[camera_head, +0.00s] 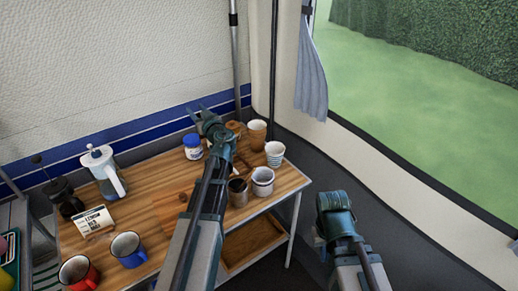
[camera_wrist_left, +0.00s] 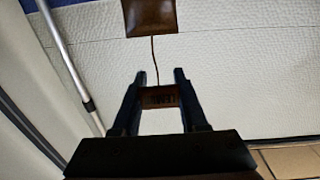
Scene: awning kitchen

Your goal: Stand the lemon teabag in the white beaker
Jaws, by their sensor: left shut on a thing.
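My left gripper (camera_head: 198,112) is raised above the back of the wooden table in the head view. In the left wrist view its fingers (camera_wrist_left: 158,90) are shut on the small brown tag (camera_wrist_left: 158,98) of the lemon teabag. A thin string runs from the tag to the brown bag (camera_wrist_left: 150,17), clear of the fingers. Two whitish cups stand at the table's right end: a ribbed one (camera_head: 275,153) and another nearer one (camera_head: 263,181). I cannot tell which is the white beaker. My right gripper (camera_head: 334,205) is off the table's right side; its fingertips are unclear.
A tan cup (camera_head: 257,132) and a dark-mouthed cup (camera_head: 238,191) stand near the whitish cups. A blue-lidded jar (camera_head: 192,147), a white press jug (camera_head: 104,172), a labelled box (camera_head: 94,221), a blue mug (camera_head: 128,249) and a red mug (camera_head: 78,272) stand further left.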

